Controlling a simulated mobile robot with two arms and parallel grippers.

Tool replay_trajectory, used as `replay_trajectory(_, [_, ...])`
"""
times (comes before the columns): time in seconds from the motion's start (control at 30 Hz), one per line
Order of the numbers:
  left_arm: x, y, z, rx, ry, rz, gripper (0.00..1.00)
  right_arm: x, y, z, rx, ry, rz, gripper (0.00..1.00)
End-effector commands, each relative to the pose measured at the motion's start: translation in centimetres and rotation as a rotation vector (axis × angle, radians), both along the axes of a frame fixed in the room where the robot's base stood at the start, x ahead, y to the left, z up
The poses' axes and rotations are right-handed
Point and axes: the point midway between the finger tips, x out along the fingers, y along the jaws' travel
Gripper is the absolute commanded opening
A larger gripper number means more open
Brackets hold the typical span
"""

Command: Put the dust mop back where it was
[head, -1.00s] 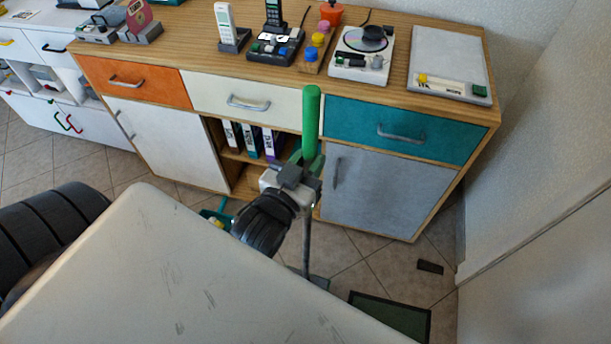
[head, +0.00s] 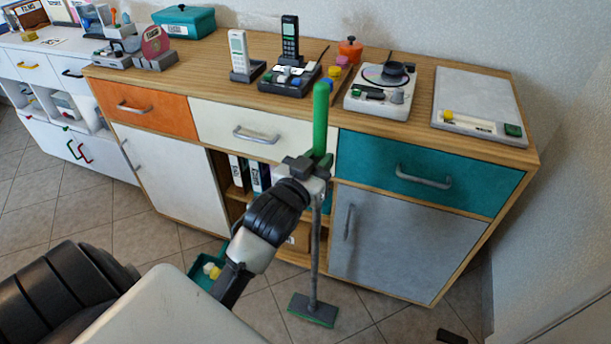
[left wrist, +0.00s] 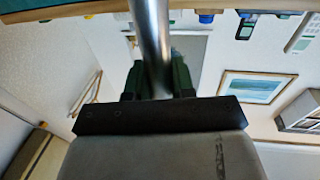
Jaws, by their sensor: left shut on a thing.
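The dust mop has an upright green handle (head: 320,118), a thin grey pole (head: 315,250) and a flat head (head: 313,310) with a green lower edge. Its head is at or just above the tiled floor; I cannot tell whether it touches. My left gripper (head: 309,168) is shut on the mop just below the green grip, in front of the cabinet. In the left wrist view the metal pole (left wrist: 150,35) runs between the dark green fingers (left wrist: 159,80). My right gripper is not in view.
The wooden cabinet (head: 421,272) stands close behind the mop, with a teal drawer (head: 440,185) and open binder shelves. A green bin (head: 205,270) sits on the floor left of the mop. A small dark object (head: 450,337) lies at lower right. Tiles around the mop head look clear.

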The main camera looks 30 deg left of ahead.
Motion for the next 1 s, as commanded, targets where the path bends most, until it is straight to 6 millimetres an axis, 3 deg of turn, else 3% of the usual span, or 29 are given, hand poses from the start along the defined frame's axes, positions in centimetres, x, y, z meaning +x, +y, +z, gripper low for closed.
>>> replay_trajectory(0.2, [2.3, 3.8, -2.7, 0.006, -0.004, 0.001, 0.0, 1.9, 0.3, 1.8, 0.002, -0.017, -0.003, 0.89])
replay_trajectory(0.33, [3.2, 5.0, -3.5, 0.002, -0.005, -0.001, 0.0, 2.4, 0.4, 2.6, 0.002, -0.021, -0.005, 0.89])
replay_trajectory(0.47, [3.4, 5.5, -4.0, -0.001, -0.005, -0.001, 0.0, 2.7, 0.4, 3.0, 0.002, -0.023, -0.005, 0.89])
replay_trajectory(0.73, [3.4, 5.4, -7.5, -0.001, -0.003, -0.001, 0.0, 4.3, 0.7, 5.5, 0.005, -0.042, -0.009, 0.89])
replay_trajectory(1.0, [3.4, 5.4, -7.7, 0.0, -0.006, -0.001, 0.0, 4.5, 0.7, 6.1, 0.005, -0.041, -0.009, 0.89])
